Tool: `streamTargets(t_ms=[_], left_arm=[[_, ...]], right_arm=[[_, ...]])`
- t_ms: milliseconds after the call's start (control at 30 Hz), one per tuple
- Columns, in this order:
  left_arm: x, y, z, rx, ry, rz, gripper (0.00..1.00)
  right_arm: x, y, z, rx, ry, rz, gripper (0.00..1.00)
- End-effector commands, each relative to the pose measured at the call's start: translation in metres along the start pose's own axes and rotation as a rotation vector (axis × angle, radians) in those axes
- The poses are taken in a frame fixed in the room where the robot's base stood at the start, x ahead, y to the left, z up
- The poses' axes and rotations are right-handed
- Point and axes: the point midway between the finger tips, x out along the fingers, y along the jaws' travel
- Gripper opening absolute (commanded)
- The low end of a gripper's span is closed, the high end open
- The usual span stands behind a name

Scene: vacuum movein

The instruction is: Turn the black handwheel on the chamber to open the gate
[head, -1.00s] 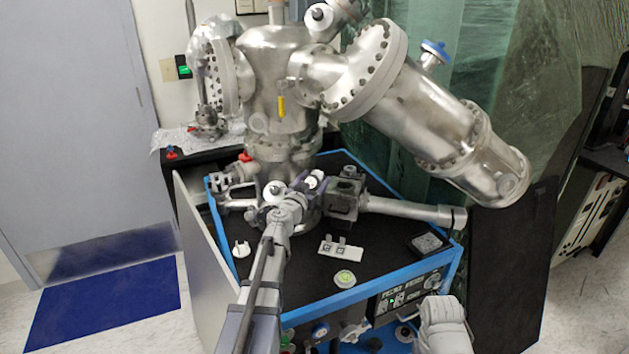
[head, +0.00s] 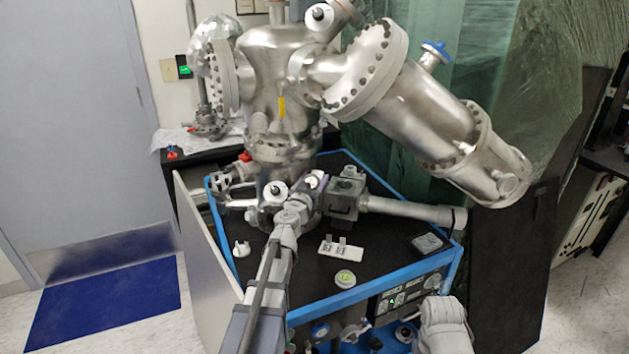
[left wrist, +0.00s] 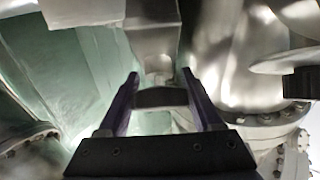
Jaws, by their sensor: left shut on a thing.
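The steel chamber (head: 268,85) stands on the black-topped cart at the back. My left gripper (head: 314,184) is at the chamber's lower front, beside a grey block-shaped valve body (head: 346,196). In the left wrist view my left gripper (left wrist: 160,86) has its two purple fingers on either side of a dark bar, part of the black handwheel (left wrist: 161,97). It is shut on that handwheel. Most of the handwheel is hidden behind the gripper in the head view. My right arm shows only as a grey link at the bottom right; its gripper is out of view.
A small white plate with upright tabs (head: 340,249), a round green-topped puck (head: 345,279) and a dark square box (head: 430,243) lie on the cart top. A white plug-like piece (head: 241,249) stands at left. A steel pipe (head: 415,211) runs right from the valve body.

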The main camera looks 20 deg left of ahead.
Motion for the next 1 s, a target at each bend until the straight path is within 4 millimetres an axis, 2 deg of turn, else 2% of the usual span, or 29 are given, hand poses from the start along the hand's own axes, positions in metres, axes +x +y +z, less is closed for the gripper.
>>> streamTargets(t_ms=[167, 200, 433, 767, 1000], left_arm=[[0.0, 0.0, 0.0, 0.0, 0.0, 0.001, 0.11], [0.0, 0.0, 0.0, 0.0, 0.0, 0.001, 0.7], [0.0, 0.0, 0.0, 0.001, 0.0, 0.001, 0.96], [-0.003, 0.0, 0.0, 0.001, 0.0, 0.001, 0.96], [-0.028, 0.0, 0.0, 0.001, 0.0, 0.001, 0.96]], right_arm=[[0.0, 0.0, 0.0, 0.0, 0.0, 0.0, 0.5], [0.0, 0.0, 0.0, 0.0, 0.0, 0.0, 0.5], [0.0, 0.0, 0.0, 0.0, 0.0, 0.0, 0.5], [0.0, 0.0, 0.0, 0.0, 0.0, 0.0, 0.5], [0.0, 0.0, 0.0, 0.0, 0.0, 0.0, 0.5]])
